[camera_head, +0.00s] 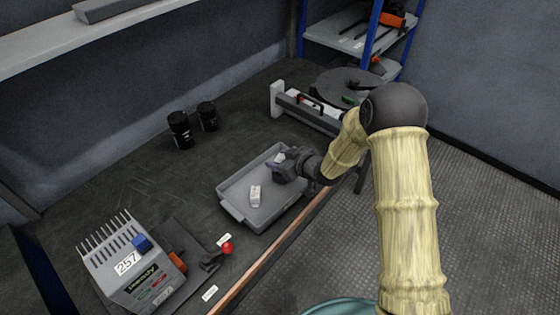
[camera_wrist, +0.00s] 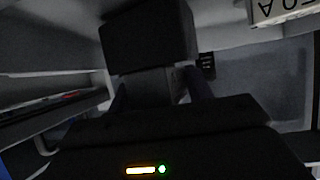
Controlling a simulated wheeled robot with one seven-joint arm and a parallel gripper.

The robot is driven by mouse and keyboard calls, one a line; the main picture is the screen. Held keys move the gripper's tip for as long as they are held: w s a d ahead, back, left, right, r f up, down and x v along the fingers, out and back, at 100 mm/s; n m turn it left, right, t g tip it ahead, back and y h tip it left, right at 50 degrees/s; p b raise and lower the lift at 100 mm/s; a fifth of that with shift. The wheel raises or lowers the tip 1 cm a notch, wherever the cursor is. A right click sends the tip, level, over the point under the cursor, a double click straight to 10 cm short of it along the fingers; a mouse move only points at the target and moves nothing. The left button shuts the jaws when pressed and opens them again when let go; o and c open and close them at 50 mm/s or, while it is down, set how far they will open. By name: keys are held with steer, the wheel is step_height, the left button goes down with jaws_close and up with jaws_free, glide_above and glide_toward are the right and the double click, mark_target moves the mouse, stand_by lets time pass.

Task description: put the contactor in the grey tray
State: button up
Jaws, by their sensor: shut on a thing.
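The grey tray (camera_head: 235,208) lies on the dark bench in the middle of the head view. My gripper (camera_head: 280,170) is low over the tray's right part. In the wrist view a dark block (camera_wrist: 150,38), likely the contactor, sits between my fingers (camera_wrist: 158,88), and my gripper is shut on it. In the head view my gripper mostly hides that block. I cannot tell whether it touches the tray floor. A small white piece (camera_head: 255,195) lies in the tray, left of my gripper. A pale label or piece (camera_head: 280,157) shows just behind my gripper.
Two black cylinders (camera_head: 180,130) stand behind the tray. A grey device marked 257 (camera_head: 138,265) and a red-knobbed lever (camera_head: 227,248) are at front left. A white-ended fixture (camera_head: 277,99) and a dark round reel (camera_head: 345,88) are at back right. The bench edge (camera_head: 285,238) runs close by.

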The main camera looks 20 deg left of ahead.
steer(key=shift+f, duration=0.3)
steer(key=o, duration=1.2)
steer(key=shift+o, duration=0.2)
steer(key=v, duration=1.2)
steer(key=shift+d, duration=0.1)
